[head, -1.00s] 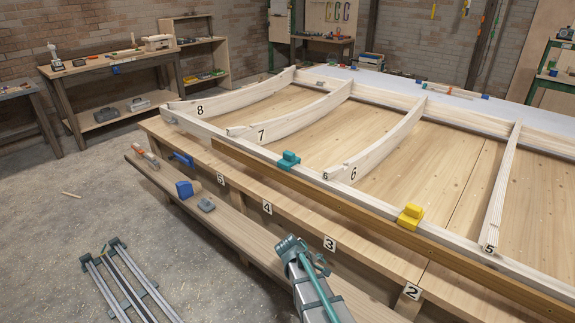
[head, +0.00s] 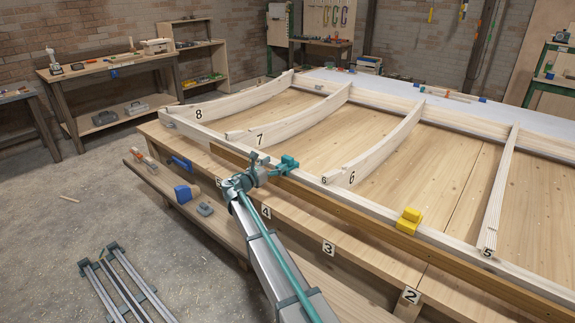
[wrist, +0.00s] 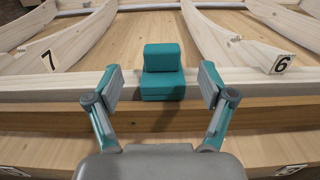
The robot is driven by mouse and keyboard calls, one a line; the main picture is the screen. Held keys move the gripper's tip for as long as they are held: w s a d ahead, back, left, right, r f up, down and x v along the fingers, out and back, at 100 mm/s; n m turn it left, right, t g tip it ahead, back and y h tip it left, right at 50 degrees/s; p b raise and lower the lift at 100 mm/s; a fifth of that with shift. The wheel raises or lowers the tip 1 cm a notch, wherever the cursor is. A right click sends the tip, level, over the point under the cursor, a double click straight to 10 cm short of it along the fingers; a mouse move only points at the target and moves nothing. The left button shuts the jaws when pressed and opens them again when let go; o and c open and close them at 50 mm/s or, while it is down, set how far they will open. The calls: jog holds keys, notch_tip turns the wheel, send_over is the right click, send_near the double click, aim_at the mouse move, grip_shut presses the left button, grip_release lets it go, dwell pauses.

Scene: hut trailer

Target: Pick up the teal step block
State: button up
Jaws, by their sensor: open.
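The teal step block (head: 287,164) sits on the near white rail of the wooden frame, between the ribs marked 7 and 6. In the wrist view the teal step block (wrist: 163,72) stands upright, its taller part at the back and lower step in front. My gripper (head: 262,166) is just left of the block in the head view. In the wrist view my gripper (wrist: 160,88) is open, with one finger on each side of the block and visible gaps between. The fingers do not touch it. The block's underside is hidden.
A yellow block (head: 409,221) sits farther right on the same rail. A brown wooden strip (head: 350,213) runs along the rail's near side. Curved ribs (head: 290,122) rise behind the rail. A blue tool (head: 184,192) lies on the lower bench shelf at left.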

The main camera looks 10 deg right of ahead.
aim_at(285, 159)
jog(key=p+x, duration=0.1)
jog(key=x, duration=0.6)
jog(key=shift+d+p, duration=0.25)
jog(key=shift+p, duration=0.1)
jog(key=c, duration=1.3)
